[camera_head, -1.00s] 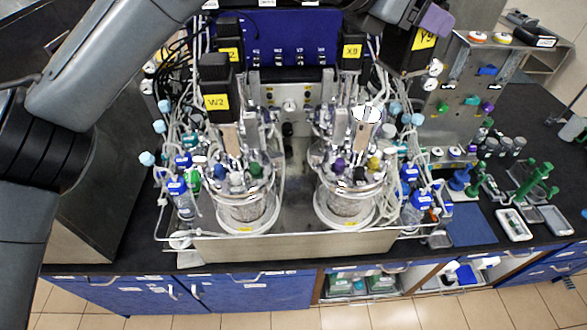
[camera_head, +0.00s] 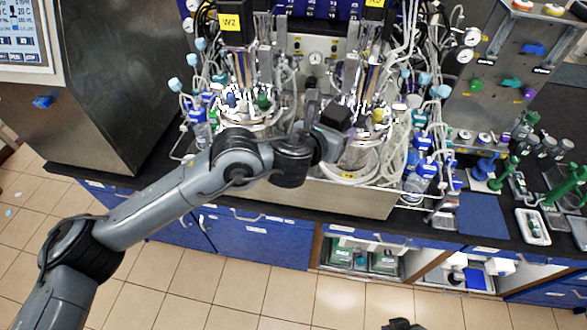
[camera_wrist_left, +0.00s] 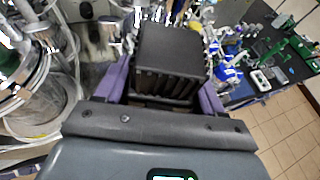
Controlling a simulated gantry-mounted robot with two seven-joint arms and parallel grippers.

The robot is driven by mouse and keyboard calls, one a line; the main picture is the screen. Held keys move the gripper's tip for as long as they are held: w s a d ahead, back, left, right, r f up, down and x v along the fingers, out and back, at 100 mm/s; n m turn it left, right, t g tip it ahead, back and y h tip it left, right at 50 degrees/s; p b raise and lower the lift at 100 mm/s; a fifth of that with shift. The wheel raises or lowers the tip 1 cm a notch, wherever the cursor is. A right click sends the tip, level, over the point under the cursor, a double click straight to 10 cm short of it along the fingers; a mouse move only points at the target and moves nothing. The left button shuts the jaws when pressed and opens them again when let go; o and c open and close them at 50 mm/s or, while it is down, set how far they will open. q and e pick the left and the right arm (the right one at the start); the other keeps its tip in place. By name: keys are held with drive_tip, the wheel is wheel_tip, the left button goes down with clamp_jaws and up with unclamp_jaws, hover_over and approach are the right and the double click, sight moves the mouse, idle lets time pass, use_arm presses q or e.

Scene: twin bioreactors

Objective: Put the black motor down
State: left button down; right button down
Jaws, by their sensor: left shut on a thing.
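The black motor (camera_head: 336,116) is a dark box held by my left gripper (camera_head: 322,122), in front of the right glass vessel (camera_head: 357,160) in the head view. In the left wrist view the motor (camera_wrist_left: 170,52) sits between the two purple fingers (camera_wrist_left: 160,88), its ribbed side towards me. No yellow label shows on the held motor. It appears raised above the bench, clear of any surface. My right gripper does not show clearly in any view.
Another black motor labelled W2 (camera_head: 233,22) stands over the left vessel (camera_head: 250,115). A blue mat (camera_head: 482,215) lies bare on the black bench at the right. Blue-capped bottles (camera_head: 421,172) and tubes crowd the vessels. White trays (camera_head: 533,227) and green tools stand farther right.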

use_arm(q)
drive_tip(key=f, duration=0.4)
drive_tip(key=shift+w+a, duration=0.2)
drive_tip(key=shift+a, duration=0.1)
drive_tip(key=shift+w+a+f+p, duration=0.25)
drive_tip(key=shift+w+a+f, duration=0.8)
drive_tip(key=shift+w+f, duration=0.5)
drive_tip(key=shift+w+a+f+p, duration=0.3)
drive_tip(key=shift+w+a+f, duration=0.9)
drive_tip(key=shift+f, duration=0.65)
drive_tip(key=shift+w+a+f+p, duration=0.25)
drive_tip(key=shift+w+a+f, duration=0.7)
drive_tip(key=shift+w+f, duration=0.65)
drive_tip(key=shift+s+f, duration=0.15)
drive_tip(key=shift+f, duration=0.05)
drive_tip(key=shift+f, duration=0.1)
drive_tip(key=c, duration=0.5)
unclamp_jaws()
drive_tip(key=shift+f, duration=0.25)
drive_tip(key=o, duration=0.4)
